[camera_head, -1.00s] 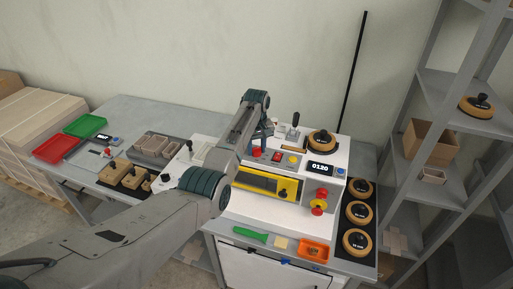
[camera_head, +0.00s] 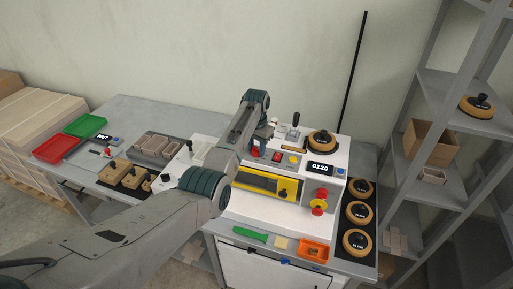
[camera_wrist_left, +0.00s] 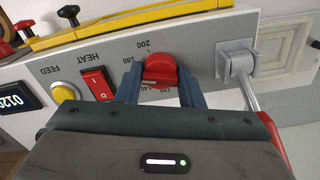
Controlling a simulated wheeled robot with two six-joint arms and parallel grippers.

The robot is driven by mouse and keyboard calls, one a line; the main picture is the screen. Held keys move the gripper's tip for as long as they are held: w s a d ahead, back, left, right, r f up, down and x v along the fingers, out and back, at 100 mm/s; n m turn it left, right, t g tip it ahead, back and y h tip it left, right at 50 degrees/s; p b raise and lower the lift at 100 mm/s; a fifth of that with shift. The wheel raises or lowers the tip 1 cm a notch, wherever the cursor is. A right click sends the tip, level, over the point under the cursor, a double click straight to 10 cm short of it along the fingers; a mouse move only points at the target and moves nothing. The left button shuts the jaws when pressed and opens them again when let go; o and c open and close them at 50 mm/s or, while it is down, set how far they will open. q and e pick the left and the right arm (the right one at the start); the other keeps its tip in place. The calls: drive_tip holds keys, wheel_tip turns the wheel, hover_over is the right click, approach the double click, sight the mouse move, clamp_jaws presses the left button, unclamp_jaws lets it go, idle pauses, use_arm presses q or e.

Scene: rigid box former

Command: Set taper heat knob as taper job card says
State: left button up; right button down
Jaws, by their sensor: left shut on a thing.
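The taper heat knob (camera_wrist_left: 160,70) is red and sits on the machine's front panel, in the left wrist view. Scale numbers including 200, 180 and 140 stand around it, upside down in this view. A pale mark on the knob points to the left, on the 180 to 140 side; the exact value is hard to read. My left gripper (camera_wrist_left: 160,88) is shut on the knob, one blue finger on each side. In the head view the left gripper (camera_head: 264,134) is at the machine panel, partly behind my arm. I cannot make out a taper job card. My right gripper is out of view.
A red HEAT switch (camera_wrist_left: 98,84), a yellow FEED button (camera_wrist_left: 65,92) and a grey bracket (camera_wrist_left: 237,60) flank the knob. The display (camera_head: 320,169) reads 0120. A red emergency button (camera_head: 319,207) is at the machine's right front. Trays and wooden blocks lie left.

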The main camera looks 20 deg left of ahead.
sight(256, 147)
use_arm(q)
drive_tip(key=shift+w+r+m, duration=0.1)
drive_tip(key=shift+r+m, duration=0.1)
drive_tip(key=shift+m, duration=0.9)
drive_tip(key=o, duration=0.9)
drive_tip(key=shift+o, duration=0.5)
drive_tip(key=shift+f, duration=0.1)
wheel_tip(256, 147, up, 9)
drive_tip(key=b, duration=0.4)
drive_tip(key=shift+r, duration=0.95)
